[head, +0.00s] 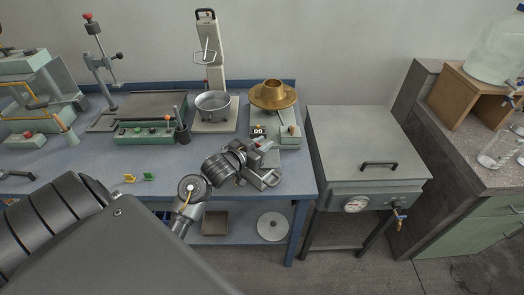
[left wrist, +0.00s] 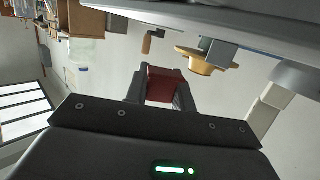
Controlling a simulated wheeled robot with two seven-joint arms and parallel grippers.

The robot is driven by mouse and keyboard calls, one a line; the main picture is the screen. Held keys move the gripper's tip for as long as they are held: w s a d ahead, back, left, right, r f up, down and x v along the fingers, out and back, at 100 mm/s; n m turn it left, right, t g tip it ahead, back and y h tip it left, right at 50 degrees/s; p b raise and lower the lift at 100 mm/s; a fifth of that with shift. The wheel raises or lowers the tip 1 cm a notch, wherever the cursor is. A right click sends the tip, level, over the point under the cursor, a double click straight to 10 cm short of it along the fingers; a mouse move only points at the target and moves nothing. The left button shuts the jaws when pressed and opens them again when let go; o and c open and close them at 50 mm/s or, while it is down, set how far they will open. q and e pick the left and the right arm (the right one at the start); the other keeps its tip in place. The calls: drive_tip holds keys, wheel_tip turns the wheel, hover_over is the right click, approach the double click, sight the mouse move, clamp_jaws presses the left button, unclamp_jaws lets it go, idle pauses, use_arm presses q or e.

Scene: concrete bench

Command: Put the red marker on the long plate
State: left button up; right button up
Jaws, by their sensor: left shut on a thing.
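My left gripper (head: 268,172) reaches in from the left over the right front part of the blue bench. In the left wrist view my left gripper (left wrist: 162,95) is shut on a red block-like thing, the red marker (left wrist: 160,85), held between the two dark fingers. I cannot clearly tell which surface is the long plate. My right gripper is not in view.
A brass pan (head: 272,94) on a scale stands behind the gripper, beside a steel bowl (head: 213,105). A green control box (head: 145,133) and a dark cup (head: 182,133) stand left. A grey lidded cabinet (head: 365,150) is right, across a gap. The front bench middle is mostly clear.

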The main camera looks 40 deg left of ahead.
use_arm(q)
drive_tip(key=shift+w+f, duration=0.1)
drive_tip(key=shift+f, duration=1.6)
drive_tip(key=shift+f, duration=0.1)
drive_tip(key=o, duration=0.7)
drive_tip(key=shift+c, duration=0.2)
drive_tip(key=shift+s, duration=0.2)
drive_tip(key=s+r, duration=0.2)
drive_tip(key=s, duration=0.9)
drive_tip(key=shift+s+a+r, duration=0.2)
drive_tip(key=shift+a+r, duration=0.1)
drive_tip(key=shift+a, duration=0.05)
